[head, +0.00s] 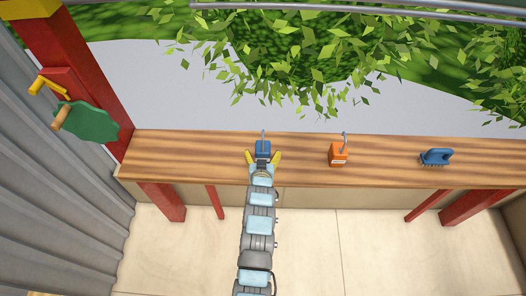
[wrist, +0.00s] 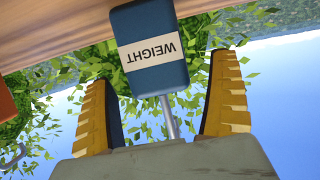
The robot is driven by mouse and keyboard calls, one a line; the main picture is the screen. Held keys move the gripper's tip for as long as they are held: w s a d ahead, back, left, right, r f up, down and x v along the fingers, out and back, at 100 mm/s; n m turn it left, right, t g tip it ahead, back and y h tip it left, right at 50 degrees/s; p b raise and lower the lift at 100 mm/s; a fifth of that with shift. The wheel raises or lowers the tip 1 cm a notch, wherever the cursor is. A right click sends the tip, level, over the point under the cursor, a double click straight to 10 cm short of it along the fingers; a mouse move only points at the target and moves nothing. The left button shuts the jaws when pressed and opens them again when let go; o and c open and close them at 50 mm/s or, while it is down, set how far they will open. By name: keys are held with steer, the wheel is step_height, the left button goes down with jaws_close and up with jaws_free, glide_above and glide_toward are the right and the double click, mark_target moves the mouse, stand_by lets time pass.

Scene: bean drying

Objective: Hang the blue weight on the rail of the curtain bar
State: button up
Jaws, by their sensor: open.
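The blue weight (head: 263,147) stands upright on the wooden counter, with its grey hook upward in the head view. It also shows in the wrist view (wrist: 150,28), upside down there, with a white WEIGHT label. My gripper (head: 263,158) is open, its yellow fingers spread at the near side of the weight. In the wrist view my gripper (wrist: 162,72) shows clear gaps between both fingers and the weight. A grey metal bar (head: 350,12), probably the curtain bar, runs along the top of the head view.
An orange weight (head: 338,155) with a hook and a blue brush (head: 436,157) stand to the right on the counter (head: 385,170). A red post (head: 75,75) with a green piece (head: 92,124) hanging by it is at left. Leafy foliage (head: 300,50) lies beyond the counter.

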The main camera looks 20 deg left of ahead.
mark_target(263, 149)
steer(key=shift+p+x, duration=0.35)
steer(key=shift+x, duration=1.15)
steer(key=shift+d, duration=0.1)
steer(key=c, duration=1.3)
